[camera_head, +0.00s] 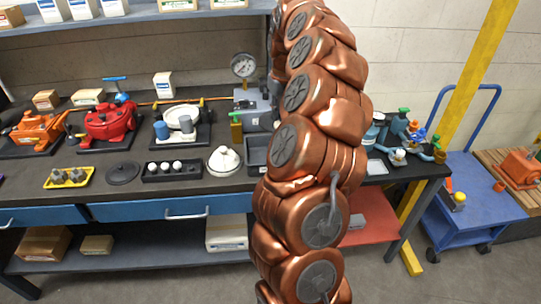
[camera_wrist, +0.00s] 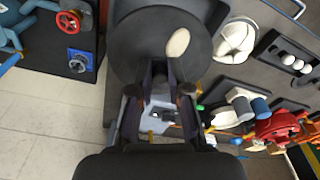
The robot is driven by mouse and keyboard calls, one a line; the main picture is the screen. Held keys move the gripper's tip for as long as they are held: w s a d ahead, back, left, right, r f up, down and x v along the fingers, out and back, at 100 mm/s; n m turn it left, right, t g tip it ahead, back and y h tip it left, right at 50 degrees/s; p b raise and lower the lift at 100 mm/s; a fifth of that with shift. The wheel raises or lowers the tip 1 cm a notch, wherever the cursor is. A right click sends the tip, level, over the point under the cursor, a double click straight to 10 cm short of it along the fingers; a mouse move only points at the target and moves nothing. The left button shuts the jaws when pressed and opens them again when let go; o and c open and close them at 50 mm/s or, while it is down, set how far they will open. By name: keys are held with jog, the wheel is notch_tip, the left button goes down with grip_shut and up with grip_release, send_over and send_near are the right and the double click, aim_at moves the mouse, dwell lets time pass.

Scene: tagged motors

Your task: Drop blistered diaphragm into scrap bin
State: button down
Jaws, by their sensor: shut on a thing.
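My gripper (camera_wrist: 160,88) is shut on the blistered diaphragm (camera_wrist: 140,45), a dark round disc with a pale oval blister on its face. The disc fills the upper middle of the wrist view and hides what lies beneath it. In the head view my copper-coloured arm hides the gripper and the disc. A dark grey open-topped container (camera_head: 256,158) stands on the bench, partly behind my arm. I cannot tell whether it is the scrap bin; no bin label is readable.
A second dark disc (camera_head: 123,172) lies on the bench, left of a black tray with white balls (camera_head: 172,171). A white domed part (camera_head: 224,161) sits beside the grey container. Red (camera_head: 110,121) and orange (camera_head: 38,130) pumps stand behind. A blue cart (camera_head: 470,195) is at right.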

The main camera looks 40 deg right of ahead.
jog(key=shift+s+d+f+b, duration=0.1)
jog(key=shift+f+b, duration=0.3)
jog(key=shift+f, duration=2.3)
jog(key=c, duration=1)
grip_release()
jog(key=shift+c, duration=0.2)
jog(key=shift+r, duration=0.1)
jog(key=r, duration=0.7)
jog(key=s+r, duration=0.1)
jog(key=r, duration=0.2)
jog(key=shift+r, duration=0.4)
jog(key=shift+s+a+r, duration=0.15)
jog(key=shift+a+r, duration=0.05)
jog(key=shift+r, duration=0.25)
jog(key=shift+a, duration=0.1)
